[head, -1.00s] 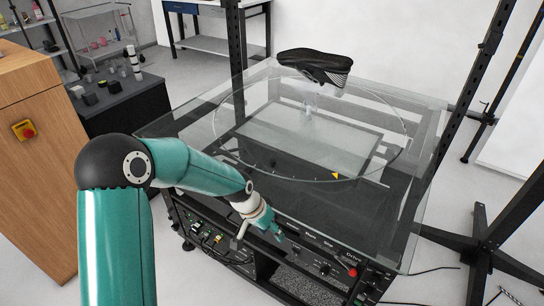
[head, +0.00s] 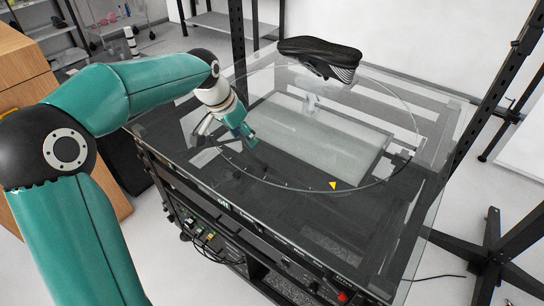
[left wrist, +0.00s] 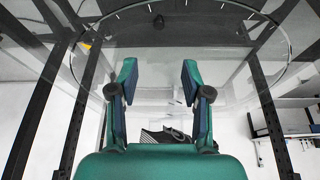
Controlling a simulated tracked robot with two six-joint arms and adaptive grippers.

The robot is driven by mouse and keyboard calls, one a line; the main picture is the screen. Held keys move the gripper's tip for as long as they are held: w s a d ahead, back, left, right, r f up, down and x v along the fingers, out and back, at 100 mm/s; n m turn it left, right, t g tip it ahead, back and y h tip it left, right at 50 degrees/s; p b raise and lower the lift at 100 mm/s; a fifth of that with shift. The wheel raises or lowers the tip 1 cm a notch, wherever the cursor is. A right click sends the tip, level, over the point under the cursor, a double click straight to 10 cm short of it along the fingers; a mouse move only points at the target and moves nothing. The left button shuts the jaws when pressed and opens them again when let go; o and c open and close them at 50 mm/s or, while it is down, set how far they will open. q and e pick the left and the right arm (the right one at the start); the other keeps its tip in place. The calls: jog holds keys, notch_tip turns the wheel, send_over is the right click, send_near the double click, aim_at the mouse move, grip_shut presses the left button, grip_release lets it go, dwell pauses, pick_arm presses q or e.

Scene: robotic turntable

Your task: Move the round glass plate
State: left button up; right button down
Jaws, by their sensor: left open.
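The round glass plate (head: 300,172) lies flat on top of the glass-topped turntable in the head view. It is clear, with a thin rim, tick marks along its near edge and a yellow triangle marker (head: 333,186). My left gripper (head: 248,138) is at the plate's left rim, open and empty; I cannot tell if it touches the glass. In the left wrist view the open fingers (left wrist: 158,72) stand apart, with the curved rim of the plate (left wrist: 215,90) around and above them. My right gripper is not in view.
A black shoe (head: 322,55) is at the plate's far side, above a clear support (head: 312,103). Dark upright posts (head: 238,50) stand at the back left and right (head: 490,100). A control panel with a red button (head: 343,296) is on the front. The plate's near part is bare.

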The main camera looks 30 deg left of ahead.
aim_at(264, 165)
pick_arm(q)
jog(key=p+x, duration=0.1)
jog(key=x, duration=1.5)
jog(key=shift+w+d+f+p, duration=0.15)
jog(key=shift+w+f+p, duration=0.05)
jog(key=shift+p, duration=0.15)
grip_shut()
